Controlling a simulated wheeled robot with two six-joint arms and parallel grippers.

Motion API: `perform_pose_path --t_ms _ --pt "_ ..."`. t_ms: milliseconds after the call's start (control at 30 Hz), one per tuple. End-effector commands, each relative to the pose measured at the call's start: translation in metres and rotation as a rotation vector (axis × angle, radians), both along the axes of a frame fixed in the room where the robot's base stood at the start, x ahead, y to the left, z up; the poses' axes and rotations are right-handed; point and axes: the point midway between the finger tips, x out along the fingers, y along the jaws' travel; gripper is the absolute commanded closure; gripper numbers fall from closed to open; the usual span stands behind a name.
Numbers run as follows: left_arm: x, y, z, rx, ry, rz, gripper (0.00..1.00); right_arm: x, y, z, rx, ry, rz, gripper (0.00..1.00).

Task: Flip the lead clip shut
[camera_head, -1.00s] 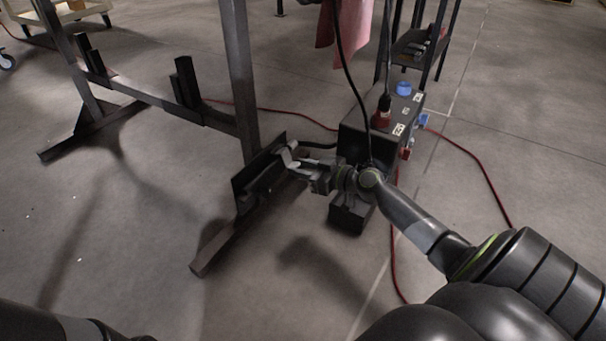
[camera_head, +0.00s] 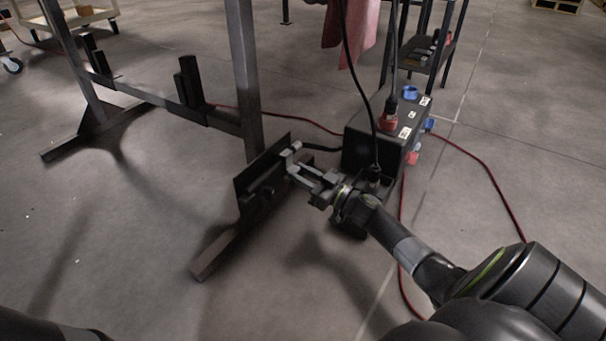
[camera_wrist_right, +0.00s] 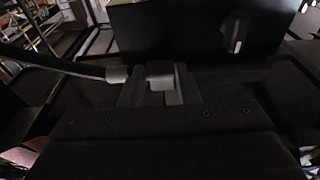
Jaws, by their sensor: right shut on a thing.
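A dark flat plate (camera_head: 248,180) stands upright against the frame's leg, with dark fittings on its face. A small light-grey piece (camera_head: 291,150), seemingly the lead clip, is at the plate's upper right. A black lead (camera_head: 322,149) runs to it from the right. My right gripper (camera_head: 298,170) reaches it from the lower right. In the right wrist view, the gripper (camera_wrist_right: 160,88) is shut on a grey block (camera_wrist_right: 160,76). The lead's pale end (camera_wrist_right: 117,74) lies just left of the fingers. Whether the clip is flipped shut is not clear. My left gripper is out of view.
A black box (camera_head: 385,140) with red and blue connectors stands right of the gripper. A dark metal frame post (camera_head: 243,80) rises behind the plate, and its foot (camera_head: 215,257) extends forward. Red cables (camera_head: 478,160) lie on the floor.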

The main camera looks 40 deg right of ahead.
Motion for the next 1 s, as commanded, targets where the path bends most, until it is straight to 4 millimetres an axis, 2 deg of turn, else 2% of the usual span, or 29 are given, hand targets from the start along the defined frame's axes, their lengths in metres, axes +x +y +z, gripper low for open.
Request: perform_pose_path --t_ms 500,533,700,1000 --pt "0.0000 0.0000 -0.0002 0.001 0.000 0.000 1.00 0.0013 -0.0001 -0.0006 0.005 -0.009 -0.003 0.94" --pt "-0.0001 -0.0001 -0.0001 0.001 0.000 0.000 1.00 0.0012 -0.0002 -0.0006 0.005 -0.009 -0.003 0.70" --pt "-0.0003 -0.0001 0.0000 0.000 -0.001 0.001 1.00 0.0010 0.0000 -0.0007 0.005 -0.009 -0.002 0.49" --pt "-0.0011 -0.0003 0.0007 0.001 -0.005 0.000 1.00 0.0009 0.0013 -0.0011 0.006 -0.008 0.000 0.49"
